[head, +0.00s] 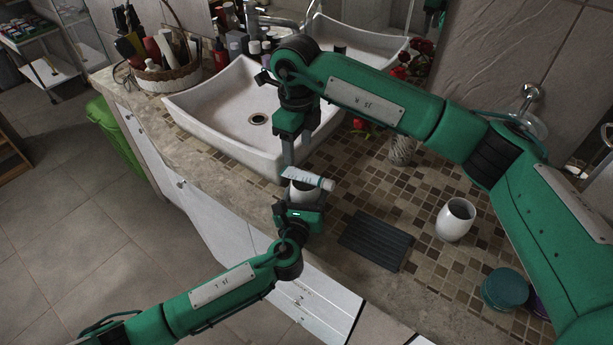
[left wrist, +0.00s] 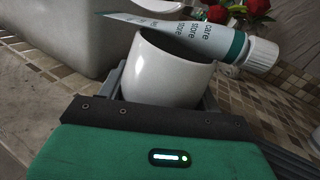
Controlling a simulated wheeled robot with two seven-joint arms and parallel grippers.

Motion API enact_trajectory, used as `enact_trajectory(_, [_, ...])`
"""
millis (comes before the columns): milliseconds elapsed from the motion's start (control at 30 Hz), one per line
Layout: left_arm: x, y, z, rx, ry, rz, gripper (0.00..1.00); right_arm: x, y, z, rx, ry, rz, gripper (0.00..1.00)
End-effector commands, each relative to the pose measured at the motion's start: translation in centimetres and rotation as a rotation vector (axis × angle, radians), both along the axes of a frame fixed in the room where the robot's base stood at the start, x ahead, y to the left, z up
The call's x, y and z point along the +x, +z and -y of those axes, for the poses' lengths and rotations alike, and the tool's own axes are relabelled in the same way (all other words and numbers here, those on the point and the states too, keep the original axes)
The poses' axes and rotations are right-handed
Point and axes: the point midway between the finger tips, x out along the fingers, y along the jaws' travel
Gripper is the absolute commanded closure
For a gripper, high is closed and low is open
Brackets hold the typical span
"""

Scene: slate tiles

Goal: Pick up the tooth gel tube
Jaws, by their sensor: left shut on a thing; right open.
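The tooth gel tube (head: 309,179), white and teal with a white cap, lies nearly level at the mouth of a white cup (head: 302,195). In the left wrist view the tube (left wrist: 195,37) crosses the cup's far rim, cap to the right. I cannot tell whether it rests on the rim. My left gripper (head: 300,203) is shut on the cup (left wrist: 172,75), which is upright by the counter's front edge. My right gripper (head: 287,166) points down from above, open, its fingers close to the tube's left part. Contact with the tube cannot be made out.
A white basin (head: 220,120) stands just behind and left. A second white cup (head: 456,219), a dark ribbed mat (head: 376,241) and teal round pieces (head: 504,288) are on the tiled counter to the right. Red flowers in a vase (head: 402,149) stand behind. A basket of bottles (head: 166,75) is far left.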

Motion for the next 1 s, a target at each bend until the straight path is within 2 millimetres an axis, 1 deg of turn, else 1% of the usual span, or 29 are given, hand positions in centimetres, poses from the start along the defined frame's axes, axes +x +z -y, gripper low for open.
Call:
enact_trajectory(33, [0.0, 0.0, 0.0, 0.000, 0.000, 0.000, 0.63, 0.0, -0.7, 0.0, 0.000, 0.000, -0.001, 0.43])
enact_trajectory(100, [0.0, 0.0, 0.0, 0.000, 0.000, 0.000, 0.63, 0.0, -1.3, 0.0, 0.001, 0.000, 0.000, 0.43])
enact_trajectory(267, [0.0, 0.0, 0.0, 0.000, 0.000, 0.000, 0.63, 0.0, -2.1, 0.0, 0.001, 0.001, 0.000, 0.43])
enact_trajectory(333, [0.0, 0.0, 0.0, 0.000, 0.000, 0.000, 0.63, -0.1, -2.7, 0.0, 0.000, 0.001, -0.001, 0.43])
enact_trajectory(600, [0.0, 0.0, 0.0, -0.001, 0.000, 0.000, 0.63, -0.3, -6.6, 0.1, 0.001, 0.002, -0.002, 0.43])
enact_trajectory(700, [0.0, 0.0, 0.0, -0.001, 0.000, 0.000, 0.63, -0.2, -7.0, 0.1, 0.001, 0.002, 0.000, 0.43])
enact_trajectory(833, [0.0, 0.0, 0.0, -0.001, 0.000, 0.000, 0.63, -0.2, -7.0, 0.1, 0.002, 0.002, 0.001, 0.43])
enact_trajectory(867, [0.0, 0.0, 0.0, -0.001, 0.000, 0.000, 0.63, -0.2, -7.0, 0.1, 0.002, 0.002, 0.001, 0.45])
enact_trajectory(1000, [0.0, 0.0, 0.0, -0.001, -0.001, 0.000, 0.63, -0.2, -7.0, 0.1, 0.001, 0.002, 0.000, 0.72])
